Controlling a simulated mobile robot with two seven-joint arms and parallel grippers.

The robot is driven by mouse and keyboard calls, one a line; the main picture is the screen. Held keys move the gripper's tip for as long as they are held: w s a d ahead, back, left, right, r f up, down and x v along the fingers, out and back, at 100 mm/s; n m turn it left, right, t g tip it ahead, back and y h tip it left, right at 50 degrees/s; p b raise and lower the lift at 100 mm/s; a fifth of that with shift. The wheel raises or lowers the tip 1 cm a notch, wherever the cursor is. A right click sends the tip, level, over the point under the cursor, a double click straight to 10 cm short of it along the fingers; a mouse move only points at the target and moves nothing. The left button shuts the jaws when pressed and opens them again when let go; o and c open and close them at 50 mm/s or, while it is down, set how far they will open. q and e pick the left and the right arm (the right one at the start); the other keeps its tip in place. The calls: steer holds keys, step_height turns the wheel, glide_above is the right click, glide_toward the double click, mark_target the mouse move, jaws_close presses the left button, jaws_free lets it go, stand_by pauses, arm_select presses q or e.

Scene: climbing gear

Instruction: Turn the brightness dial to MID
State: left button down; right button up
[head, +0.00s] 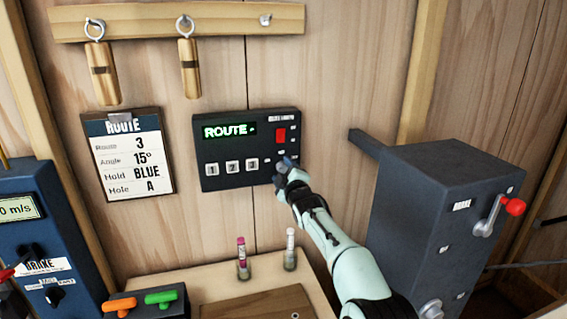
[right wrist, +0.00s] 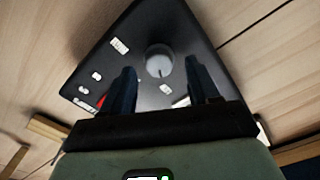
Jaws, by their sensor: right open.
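The dark control panel (head: 224,176) is on the wooden wall, with a lit green "ROUTE" display, three numbered buttons and a red switch (head: 281,135). My right gripper (head: 287,166) is at the panel's lower right corner and covers the dial there in the head view. In the right wrist view the round grey dial (right wrist: 159,60) shows, with a thin pointer line on its face and small white labels around it, too small to read. My right gripper (right wrist: 162,80) is open, its fingers on either side of the dial's near edge. Contact cannot be told. My left gripper is out of view.
A route card (head: 127,155) hangs left of the panel. A grey box (head: 435,215) with a red-knobbed crank stands at the right. Two marker-like sticks (head: 242,257) stand on the ledge below. A blue brake unit (head: 50,240) is at the left.

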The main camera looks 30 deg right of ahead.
steer(key=shift+w+d, duration=0.1)
steer(key=shift+w, duration=0.25)
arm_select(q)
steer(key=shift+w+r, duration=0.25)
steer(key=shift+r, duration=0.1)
arm_select(e)
steer(key=shift+s, duration=0.15)
steer(key=c, duration=1)
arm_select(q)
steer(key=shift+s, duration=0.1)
arm_select(e)
steer(key=shift+m, duration=0.4)
steer(key=m, duration=0.5)
steer(key=shift+d+r, duration=0.1)
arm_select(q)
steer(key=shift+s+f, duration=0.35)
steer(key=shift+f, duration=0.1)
arm_select(e)
steer(key=m, duration=0.6)
steer(key=shift+d+r, duration=0.1)
